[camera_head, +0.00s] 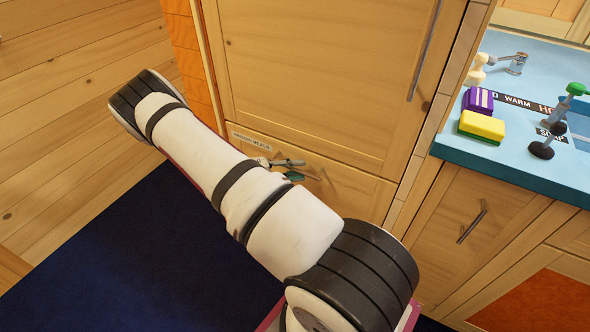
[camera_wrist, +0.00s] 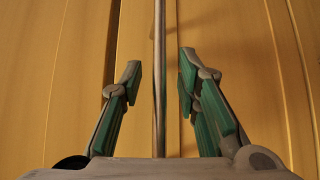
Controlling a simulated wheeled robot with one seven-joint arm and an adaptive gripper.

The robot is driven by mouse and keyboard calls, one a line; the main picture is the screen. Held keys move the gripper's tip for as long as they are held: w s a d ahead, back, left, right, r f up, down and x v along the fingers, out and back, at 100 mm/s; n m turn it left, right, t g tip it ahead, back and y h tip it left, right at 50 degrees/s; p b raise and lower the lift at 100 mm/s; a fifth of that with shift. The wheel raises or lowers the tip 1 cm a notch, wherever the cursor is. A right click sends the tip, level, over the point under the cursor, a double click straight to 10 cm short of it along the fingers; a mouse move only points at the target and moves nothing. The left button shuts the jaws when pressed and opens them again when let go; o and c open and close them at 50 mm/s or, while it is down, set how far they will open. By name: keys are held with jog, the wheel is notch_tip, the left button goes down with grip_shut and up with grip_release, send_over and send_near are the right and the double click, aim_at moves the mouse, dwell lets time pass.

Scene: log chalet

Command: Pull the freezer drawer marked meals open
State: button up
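The freezer drawer (camera_head: 352,197) has a pale wood front with a small white label (camera_head: 251,140) whose last word looks like MEALS. It looks closed, below a tall wooden door. My gripper (camera_head: 296,170) is at the drawer front, partly hidden behind my arm. In the wrist view a thin metal bar handle (camera_wrist: 159,35) runs between the two green-padded fingers of my gripper (camera_wrist: 160,80). The fingers are open, one on each side of the bar, with visible gaps. Contact with the bar does not show.
The tall door (camera_head: 320,70) above has its own bar handle (camera_head: 424,50). On the right, a blue counter (camera_head: 540,172) holds a yellow sponge (camera_head: 481,126), a purple item (camera_head: 478,100) and taps. A dark blue rug (camera_head: 130,250) covers the floor before the drawer.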

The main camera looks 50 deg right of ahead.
grip_shut()
jog(key=shift+a, duration=0.1)
jog(key=s+a, duration=0.2)
jog(key=a, duration=1.5)
jog(key=s+a+b, duration=0.1)
jog(key=s+a, duration=0.2)
jog(key=a, duration=1.5)
grip_release()
jog(key=shift+w, duration=0.1)
